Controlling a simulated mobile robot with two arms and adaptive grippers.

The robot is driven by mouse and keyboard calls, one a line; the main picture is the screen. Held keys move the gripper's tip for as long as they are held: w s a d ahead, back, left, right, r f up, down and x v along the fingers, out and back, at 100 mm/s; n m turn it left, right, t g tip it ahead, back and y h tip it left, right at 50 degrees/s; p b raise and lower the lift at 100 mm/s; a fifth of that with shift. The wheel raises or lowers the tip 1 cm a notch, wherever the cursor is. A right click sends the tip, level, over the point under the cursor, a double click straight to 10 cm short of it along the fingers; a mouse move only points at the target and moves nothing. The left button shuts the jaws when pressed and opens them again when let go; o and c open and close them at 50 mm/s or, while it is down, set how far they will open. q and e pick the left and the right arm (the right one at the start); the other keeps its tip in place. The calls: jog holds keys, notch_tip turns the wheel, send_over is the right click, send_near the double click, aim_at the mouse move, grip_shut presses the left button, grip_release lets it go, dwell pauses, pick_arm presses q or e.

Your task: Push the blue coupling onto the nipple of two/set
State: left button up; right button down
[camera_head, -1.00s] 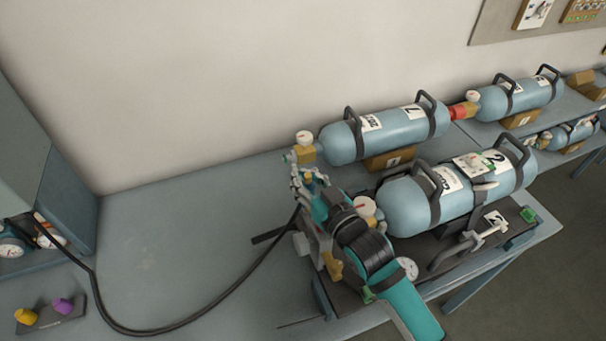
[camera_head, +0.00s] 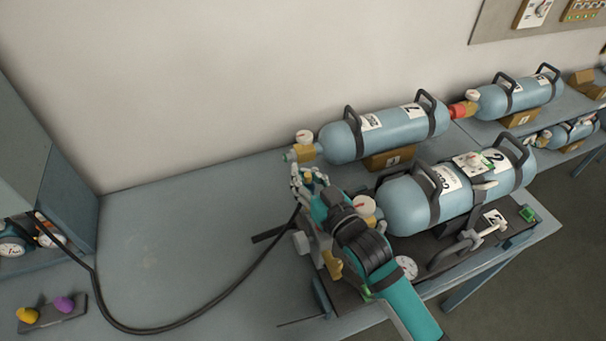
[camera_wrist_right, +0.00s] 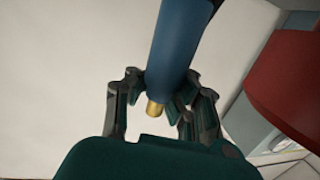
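The blue coupling (camera_wrist_right: 178,50) shows large in the right wrist view, with a brass end (camera_wrist_right: 155,109) below it. The fingers of my right gripper (camera_wrist_right: 160,92) are closed around it. In the head view my right gripper (camera_head: 310,182) is at the valve end of set two, and the black hose (camera_head: 235,285) runs up to it. Set two's blue-grey cylinder (camera_head: 405,208) lies on a dark base plate, right of the gripper. Its nipple is hidden behind my arm, so I cannot tell whether the coupling touches it. My left gripper is out of view.
Cylinder one (camera_head: 395,133) lies behind, its valve (camera_head: 303,150) close to my right gripper. A gauge (camera_head: 405,267) sits beside my arm. A holder with yellow and purple caps (camera_head: 55,315) is at front left.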

jog(key=shift+s+f+b, duration=0.1)
jog(key=shift+f+b, duration=0.5)
jog(key=shift+f, duration=0.5)
jog(key=c, duration=1.2)
grip_release()
jog(key=shift+f, duration=0.1)
jog(key=shift+s+f, duration=0.1)
jog(key=r+v, duration=0.1)
jog(key=v, duration=1)
jog(key=shift+s+d, duration=0.3)
jog(key=shift+f, duration=0.1)
